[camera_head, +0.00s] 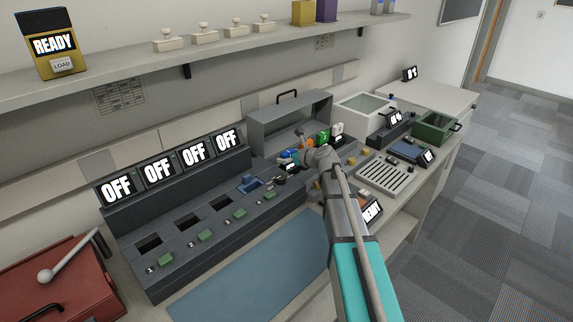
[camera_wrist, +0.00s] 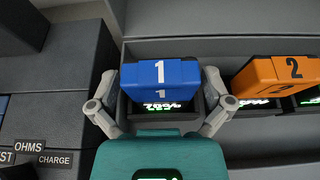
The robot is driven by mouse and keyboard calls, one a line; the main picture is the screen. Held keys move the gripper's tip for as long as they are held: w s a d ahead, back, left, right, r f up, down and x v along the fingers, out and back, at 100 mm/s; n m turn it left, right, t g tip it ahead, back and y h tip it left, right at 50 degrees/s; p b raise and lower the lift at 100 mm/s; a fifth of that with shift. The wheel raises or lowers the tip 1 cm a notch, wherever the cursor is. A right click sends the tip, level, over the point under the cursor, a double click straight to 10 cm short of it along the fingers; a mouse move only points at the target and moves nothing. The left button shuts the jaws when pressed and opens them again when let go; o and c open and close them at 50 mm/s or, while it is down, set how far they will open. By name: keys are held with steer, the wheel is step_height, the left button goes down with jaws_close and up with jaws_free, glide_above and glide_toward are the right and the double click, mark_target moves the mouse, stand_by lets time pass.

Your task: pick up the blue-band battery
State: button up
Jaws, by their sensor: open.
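A blue block marked 1 (camera_wrist: 160,74), which I take for the blue-band battery, sits in a dark slot with a lit percent readout at its front in the wrist view. My gripper (camera_wrist: 159,98) is open, with one finger on each side of the blue block. The left finger is very close to it; I cannot tell whether either finger touches. In the head view my gripper (camera_head: 303,140) is over the far end of the bench, and it partly hides the small blue block (camera_head: 287,154) there.
An orange block marked 2 (camera_wrist: 279,74) stands close to the right of my right finger. A dark console with OHMS and CHARGE labels (camera_wrist: 55,159) is at the left. In the head view, a grey open box (camera_head: 262,121) stands just behind, and a blue mat (camera_head: 250,270) lies clear in front.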

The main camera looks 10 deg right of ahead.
mark_target(288, 152)
steer(key=shift+c, duration=0.3)
steer(key=c, duration=1)
steer(key=shift+r, duration=0.15)
step_height(288, 152, up, 3)
steer(key=p, duration=0.3)
steer(key=s+a+r+p, duration=0.1)
steer(key=s+r+p, duration=0.2)
steer(key=s, duration=0.1)
steer(key=s+a+r+p, duration=0.1)
steer(key=s+r+p, duration=0.2)
steer(key=s, duration=0.2)
steer(key=s+a+r+p, duration=0.1)
steer(key=s+r+p, duration=0.2)
steer(key=s+p, duration=0.1)
steer(key=shift+s+r, duration=0.35)
steer(key=shift+d, duration=0.1)
